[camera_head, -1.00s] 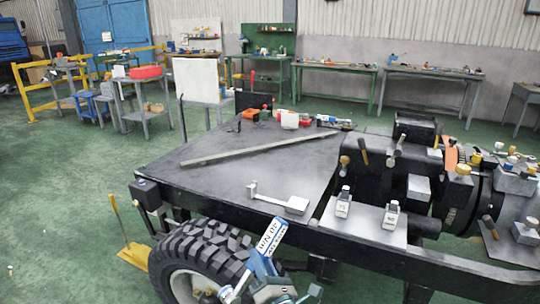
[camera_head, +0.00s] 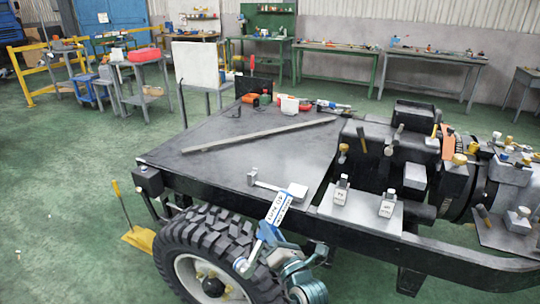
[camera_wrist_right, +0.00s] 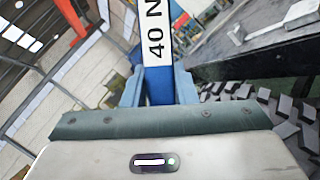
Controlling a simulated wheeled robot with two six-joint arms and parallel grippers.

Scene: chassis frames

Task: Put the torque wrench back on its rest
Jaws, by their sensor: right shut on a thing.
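The torque wrench (camera_head: 277,208), blue with a white label, is held in my right gripper (camera_head: 268,236) beside the near edge of the flat dark deck, above the tyre. In the right wrist view the wrench (camera_wrist_right: 157,40) stands between the two blue fingers of my right gripper (camera_wrist_right: 158,88), which are shut on it; the label reads "40 N". A pale metal bracket (camera_head: 270,184), with a small post at one end and a block at the other, lies on the deck just beyond the wrench; it looks like the rest. My left gripper is not in view.
The dark chassis deck (camera_head: 225,160) carries a long metal bar (camera_head: 258,136) and small tools at its far end. A large tyre (camera_head: 205,240) is below the near edge. A plate (camera_head: 362,210) with two small blocks lies right of the bracket.

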